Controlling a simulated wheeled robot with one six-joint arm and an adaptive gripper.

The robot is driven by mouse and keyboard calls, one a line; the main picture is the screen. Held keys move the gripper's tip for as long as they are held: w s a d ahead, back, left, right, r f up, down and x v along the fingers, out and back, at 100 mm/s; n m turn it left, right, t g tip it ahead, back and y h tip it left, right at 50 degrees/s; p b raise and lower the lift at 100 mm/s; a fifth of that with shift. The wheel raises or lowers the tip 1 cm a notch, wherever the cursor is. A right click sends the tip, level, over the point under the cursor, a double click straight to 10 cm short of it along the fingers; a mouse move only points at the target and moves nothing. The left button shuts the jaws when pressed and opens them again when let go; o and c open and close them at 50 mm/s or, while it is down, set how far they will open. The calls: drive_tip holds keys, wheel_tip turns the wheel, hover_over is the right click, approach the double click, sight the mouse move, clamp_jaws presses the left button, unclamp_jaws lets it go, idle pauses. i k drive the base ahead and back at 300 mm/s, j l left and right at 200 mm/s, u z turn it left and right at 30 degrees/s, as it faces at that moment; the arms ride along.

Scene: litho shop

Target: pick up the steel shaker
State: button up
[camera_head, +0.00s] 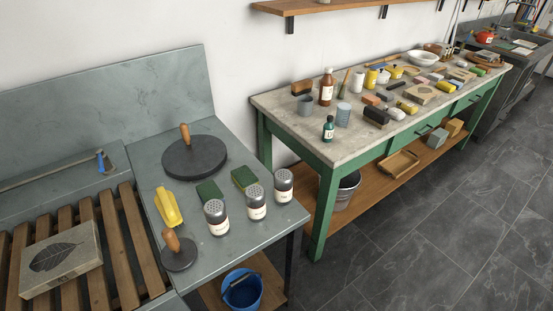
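My gripper is not in view.
Near the shakers are two green sponges (209,192), a yellow object (168,207), a small wooden-handled disc (179,257) and a large one (195,159). A blue bucket (241,290) is below. A crowded green-legged table (365,157) stands right; dark floor (440,230) is open.

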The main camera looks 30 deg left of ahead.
sight(215, 210)
drive_tip(key=i+j+u, duration=0.15)
drive_tip(key=u, duration=1.3)
drive_tip(key=k+u, duration=0.2)
drive_tip(key=u, duration=0.55)
drive_tip(key=j+z, duration=0.25)
drive_tip(key=z, duration=0.15)
drive_tip(key=j+z, duration=0.5)
drive_tip(key=z, duration=0.25)
drive_tip(key=i, duration=0.05)
